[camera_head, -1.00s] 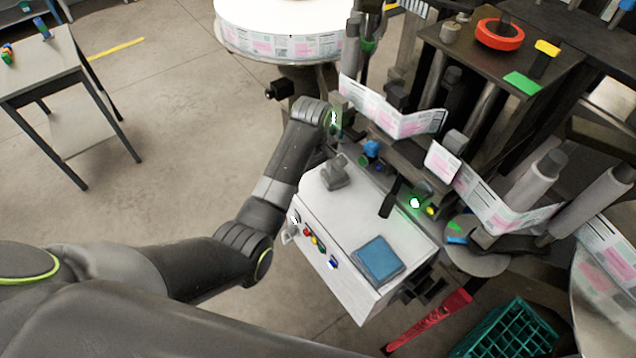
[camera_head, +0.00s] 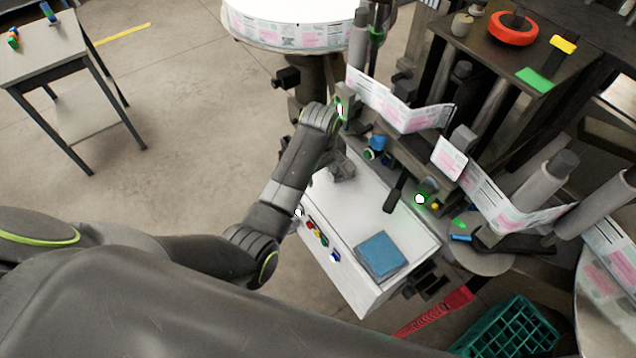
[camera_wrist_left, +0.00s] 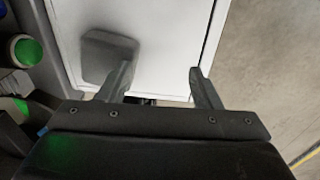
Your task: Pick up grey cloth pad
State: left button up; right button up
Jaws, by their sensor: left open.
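The grey pad (camera_head: 342,170) lies on the white top of the machine's box, near its far left corner. It also shows in the left wrist view (camera_wrist_left: 101,52), as a rounded grey shape left of centre. My left gripper (camera_wrist_left: 163,71) is open, with its two fingers apart over the white surface. In that view the left finger overlaps the pad's lower right edge, and the right finger is clear of it. I cannot tell whether the finger touches the pad. In the head view my left wrist is above the pad, and the fingers are hard to make out. My right gripper is out of view.
A blue pad (camera_head: 380,255) lies on the same white box (camera_head: 345,221), nearer its front corner. Coloured buttons (camera_head: 318,233) line the box's side. The labeller's rollers and label strip (camera_head: 400,112) stand close behind. A green crate (camera_head: 508,330) is on the floor at lower right.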

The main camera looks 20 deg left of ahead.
aim_at(315, 188)
pick_arm(q)
jog(key=f, duration=0.1)
jog(key=s+f, duration=0.1)
jog(key=f, duration=0.1)
jog(key=shift+s+a+g, duration=0.3)
jog(key=shift+s+g, duration=0.1)
jog(key=c, duration=0.5)
jog(key=shift+a, duration=0.15)
jog(key=c, duration=0.5)
jog(key=shift+w+a, duration=0.25)
jog(key=shift+a, duration=0.05)
grip_shut()
jog(key=o, duration=0.7)
grip_release()
jog(key=shift+w+d, duration=0.2)
jog(key=shift+w, duration=0.1)
jog(key=o, duration=1.1)
jog(key=shift+r, duration=0.15)
jog(key=shift+o, duration=0.2)
